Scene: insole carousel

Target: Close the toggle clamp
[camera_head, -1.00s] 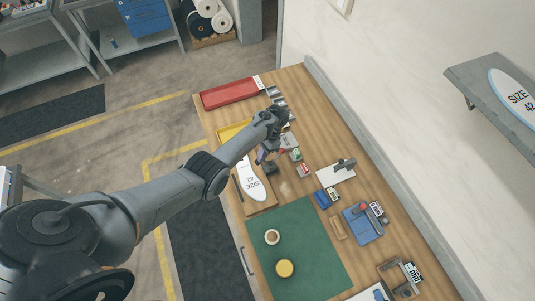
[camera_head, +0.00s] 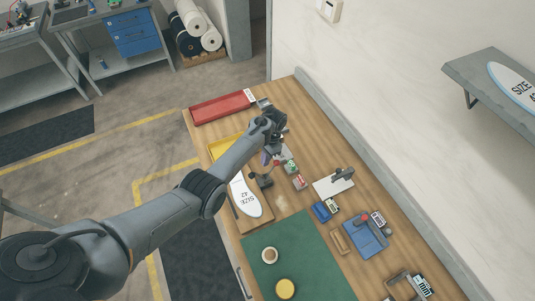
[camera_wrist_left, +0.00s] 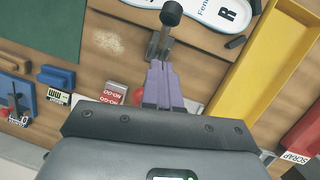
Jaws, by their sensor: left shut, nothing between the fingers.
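The toggle clamp (camera_head: 264,181) is a small dark fixture at the edge of the wooden board that holds the white SIZE 42 insole (camera_head: 244,196). My left gripper (camera_head: 266,158) is over the bench just beyond the clamp. Its purple fingers (camera_wrist_left: 158,64) are shut and empty. Their tips appear close to the clamp's base; I cannot tell whether they touch it. My right gripper is not in view.
Small red (camera_head: 299,183) and green gauge blocks lie beside the gripper. A yellow tray (camera_head: 220,146) and red tray (camera_head: 222,107) lie at the far end. A green mat (camera_head: 305,255) with two round containers is nearer. A blue fixture (camera_head: 366,238) stands to the right.

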